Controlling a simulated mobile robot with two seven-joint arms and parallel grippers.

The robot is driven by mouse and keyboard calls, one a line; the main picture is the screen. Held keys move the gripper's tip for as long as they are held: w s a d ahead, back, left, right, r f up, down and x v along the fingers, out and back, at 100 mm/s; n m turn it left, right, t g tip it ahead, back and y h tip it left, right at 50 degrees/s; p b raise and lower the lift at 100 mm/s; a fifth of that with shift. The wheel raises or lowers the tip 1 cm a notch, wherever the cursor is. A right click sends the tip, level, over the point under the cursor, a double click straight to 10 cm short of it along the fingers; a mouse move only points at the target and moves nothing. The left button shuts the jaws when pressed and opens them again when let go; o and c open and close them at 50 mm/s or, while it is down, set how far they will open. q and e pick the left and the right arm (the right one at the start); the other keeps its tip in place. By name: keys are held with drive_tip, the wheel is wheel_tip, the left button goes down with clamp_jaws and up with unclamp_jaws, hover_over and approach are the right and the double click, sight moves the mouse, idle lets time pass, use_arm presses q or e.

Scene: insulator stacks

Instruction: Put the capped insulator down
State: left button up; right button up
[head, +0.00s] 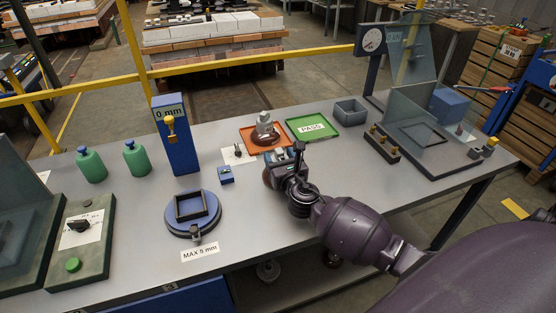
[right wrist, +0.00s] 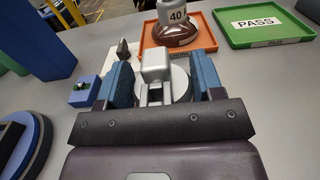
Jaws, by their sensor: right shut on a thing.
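My right gripper (head: 292,168) is shut on the capped insulator, low over the table in front of the orange tray. The insulator's grey metal cap (right wrist: 155,62) stands between the two blue finger pads in the right wrist view. Another insulator (head: 264,129), marked 40 in the right wrist view (right wrist: 177,20), sits on the orange tray (head: 245,131). My left gripper is not in view.
The green PASS tray (head: 334,132) lies right of the orange tray. A small blue block (head: 226,175) and a round blue gauge (head: 193,215) stand to the left. A blue 0 mm post (head: 177,140) stands behind them.

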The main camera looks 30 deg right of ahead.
drive_tip(key=shift+r, duration=0.15)
drive_tip(key=o, duration=1.6)
drive_tip(key=shift+f, duration=0.25)
